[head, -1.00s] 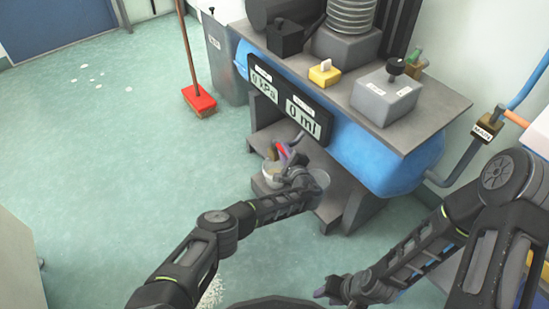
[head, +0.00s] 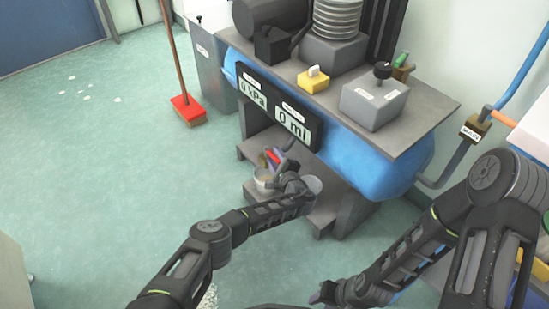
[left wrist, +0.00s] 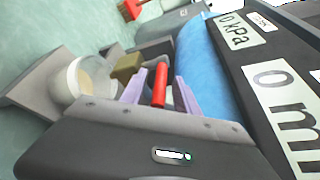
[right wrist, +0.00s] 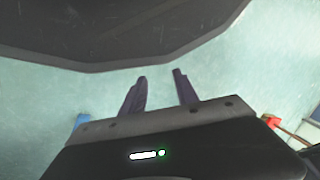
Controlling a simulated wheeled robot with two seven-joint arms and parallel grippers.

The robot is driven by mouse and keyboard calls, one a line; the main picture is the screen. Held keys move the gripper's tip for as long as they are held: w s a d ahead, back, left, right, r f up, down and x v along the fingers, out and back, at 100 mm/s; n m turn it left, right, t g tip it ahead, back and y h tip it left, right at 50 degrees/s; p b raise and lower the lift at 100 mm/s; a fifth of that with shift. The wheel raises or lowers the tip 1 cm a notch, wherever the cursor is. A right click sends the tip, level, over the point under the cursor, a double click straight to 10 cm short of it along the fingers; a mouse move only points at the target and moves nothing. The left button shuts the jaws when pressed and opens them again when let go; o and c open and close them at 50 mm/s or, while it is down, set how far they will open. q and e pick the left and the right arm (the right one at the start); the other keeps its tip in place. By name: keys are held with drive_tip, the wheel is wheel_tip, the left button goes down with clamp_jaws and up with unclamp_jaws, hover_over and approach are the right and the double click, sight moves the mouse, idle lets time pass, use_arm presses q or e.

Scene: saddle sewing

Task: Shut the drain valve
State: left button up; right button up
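The drain valve has a brass body (left wrist: 127,67) and a red lever (left wrist: 159,84), below the blue tank (left wrist: 198,62). In the left wrist view the lever lies between the two purple fingers of my left gripper (left wrist: 160,82). The fingers are open, with a narrow gap on each side of the lever. In the head view the red lever (head: 273,156) shows by the left gripper (head: 283,163), which partly hides the valve. My right gripper (right wrist: 160,82) is open and empty, low at the front of the head view (head: 318,296).
A pale container (left wrist: 84,80) stands on a grey step beside the valve. A display panel (head: 278,108) reading 0 kPa and 0 ml hangs just above my left gripper. A grey bench top (head: 430,100) is over the tank.

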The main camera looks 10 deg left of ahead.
sight(275, 156)
use_arm(q)
wheel_tip(275, 156, up, 10)
drive_tip(key=p, duration=0.4)
drive_tip(key=shift+f, duration=0.25)
drive_tip(key=shift+r+p, duration=0.3)
drive_tip(key=shift+p, duration=0.05)
drive_tip(key=shift+f, duration=0.1)
